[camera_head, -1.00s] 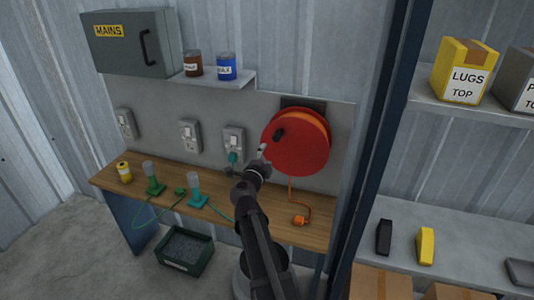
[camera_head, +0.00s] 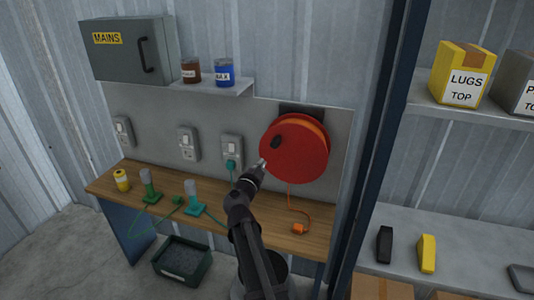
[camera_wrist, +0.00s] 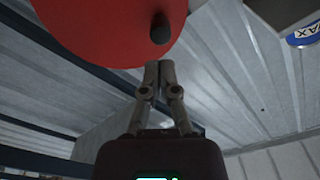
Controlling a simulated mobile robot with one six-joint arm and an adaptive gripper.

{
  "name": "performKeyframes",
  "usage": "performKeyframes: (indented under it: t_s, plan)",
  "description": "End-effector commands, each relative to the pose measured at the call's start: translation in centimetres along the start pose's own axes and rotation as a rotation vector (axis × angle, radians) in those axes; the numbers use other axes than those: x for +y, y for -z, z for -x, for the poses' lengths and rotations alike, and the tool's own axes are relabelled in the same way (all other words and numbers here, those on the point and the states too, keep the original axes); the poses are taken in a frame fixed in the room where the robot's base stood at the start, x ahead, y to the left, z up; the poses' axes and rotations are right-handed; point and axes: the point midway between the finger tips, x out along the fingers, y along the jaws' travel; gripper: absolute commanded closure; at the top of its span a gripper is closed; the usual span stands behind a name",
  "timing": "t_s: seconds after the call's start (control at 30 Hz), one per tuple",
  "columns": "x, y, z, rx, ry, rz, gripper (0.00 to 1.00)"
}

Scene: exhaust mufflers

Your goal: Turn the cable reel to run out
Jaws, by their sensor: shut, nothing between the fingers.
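The red cable reel (camera_head: 300,155) is mounted on the grey wall panel above the bench. A dark crank knob (camera_head: 276,142) sticks out from the upper left of its face. An orange cable hangs from the reel to an orange plug (camera_head: 298,228) on the bench. My gripper (camera_head: 262,163) is shut and empty, by the reel's left edge, below and left of the knob. In the wrist view the closed fingertips (camera_wrist: 159,64) point towards the knob (camera_wrist: 161,29) with a small gap, and the red reel (camera_wrist: 100,30) fills the upper left.
A teal plug (camera_head: 231,165) sits in the socket left of the reel. A shelf with tins is above; a blue post (camera_head: 375,150) stands right.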

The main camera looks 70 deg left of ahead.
Motion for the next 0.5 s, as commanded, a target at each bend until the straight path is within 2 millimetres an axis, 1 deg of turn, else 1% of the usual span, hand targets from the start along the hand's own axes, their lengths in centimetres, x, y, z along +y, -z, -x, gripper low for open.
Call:
performKeyframes:
  t_s: [0.03, 0.5]
  plan:
    - [0.0, -0.5, 0.0, 0.003, 0.0, 0.068, 1.0]
    - [0.0, -2.4, -0.4, 0.043, -0.026, 0.781, 1.0]
